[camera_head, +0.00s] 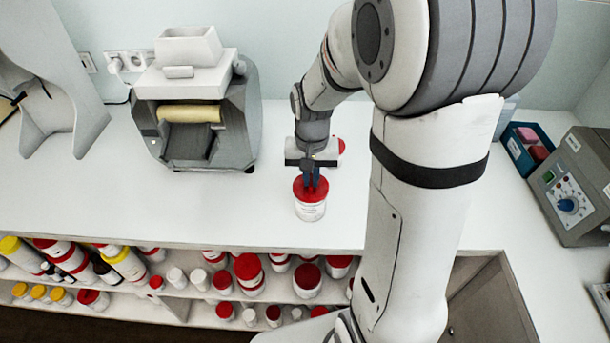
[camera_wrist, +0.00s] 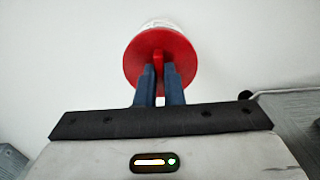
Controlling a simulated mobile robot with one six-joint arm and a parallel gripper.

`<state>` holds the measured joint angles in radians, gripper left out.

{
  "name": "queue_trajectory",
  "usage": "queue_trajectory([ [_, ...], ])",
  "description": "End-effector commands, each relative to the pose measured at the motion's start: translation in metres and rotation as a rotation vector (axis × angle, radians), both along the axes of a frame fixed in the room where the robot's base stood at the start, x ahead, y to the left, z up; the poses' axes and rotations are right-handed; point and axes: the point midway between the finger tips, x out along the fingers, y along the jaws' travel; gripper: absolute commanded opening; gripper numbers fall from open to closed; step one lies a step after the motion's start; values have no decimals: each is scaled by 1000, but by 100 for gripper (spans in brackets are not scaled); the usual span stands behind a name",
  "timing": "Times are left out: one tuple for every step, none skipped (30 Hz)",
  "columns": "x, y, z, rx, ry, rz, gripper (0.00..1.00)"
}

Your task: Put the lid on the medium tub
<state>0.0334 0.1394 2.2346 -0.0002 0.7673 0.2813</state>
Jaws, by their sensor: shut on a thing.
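A white tub (camera_head: 311,211) with a label stands upright on the white counter, near its front edge. A round red lid (camera_head: 299,191) covers the tub's mouth; I cannot tell whether it is fully seated or just above the rim. My gripper (camera_head: 312,181) points down over the tub, its blue fingers closed on the lid's raised middle grip. In the wrist view, the fingers (camera_wrist: 160,70) pinch the grip of the red lid (camera_wrist: 135,58). A strip of the white tub (camera_wrist: 160,23) shows beyond the lid.
A grey roller mill (camera_head: 208,110) stands at the back left. A red item (camera_head: 341,146) is partly hidden behind my gripper. A blue bin (camera_head: 525,147) and a dial box (camera_head: 577,190) are at right. Shelves below hold several containers (camera_head: 249,270). The counter left of the tub is clear.

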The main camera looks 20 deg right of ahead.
Motion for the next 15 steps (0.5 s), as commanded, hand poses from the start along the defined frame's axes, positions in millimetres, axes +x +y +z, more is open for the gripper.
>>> queue_trajectory([
  [0, 0, 0, 0, 0, 0, 0],
  [0, 0, 0, 0, 0, 0, 0],
  [0, 0, 0, 0, 0, 0, 0],
  [0, 0, 0, 0, 0, 0, 0],
  [0, 0, 0, 0, 0, 0, 9],
  [0, 0, 0, 0, 0, 0, 13],
  [0, 0, 0, 0, 0, 0, 15],
  [0, 0, 0, 0, 0, 0, 18],
  [0, 0, 0, 0, 0, 0, 21],
  [0, 0, 0, 0, 0, -1, 23],
  [0, 0, 0, 0, 0, 0, 26],
  [0, 0, 0, 0, 0, -1, 29],
  [0, 0, 0, 0, 0, -1, 32],
  [0, 0, 0, 0, 0, -1, 33],
  [0, 0, 0, 0, 0, -1, 33],
])
